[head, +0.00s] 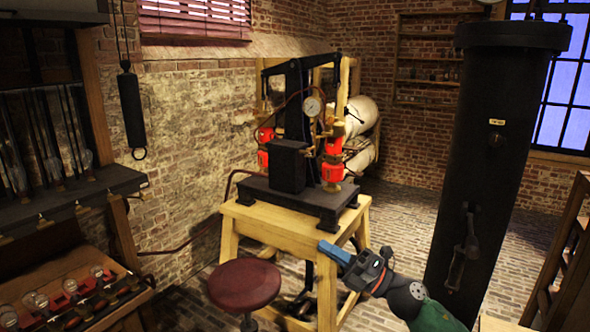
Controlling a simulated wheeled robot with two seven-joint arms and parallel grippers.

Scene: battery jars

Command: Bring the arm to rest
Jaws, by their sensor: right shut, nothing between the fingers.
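My right gripper (322,246) has blue fingers and points to the left. Its fingers are shut with nothing between them. My right arm comes in from the bottom right of the head view. The gripper appears in front of the wooden table (238,218), over its right legs; I cannot tell how far apart they are. My left gripper is not in view.
A black apparatus with a gauge (313,106) stands on the table. A red stool (244,284) is left of my gripper. A tall black cylinder (488,165) stands at right. Small glass jars (70,285) sit on the lower left shelf. Brick floor shows between table and cylinder.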

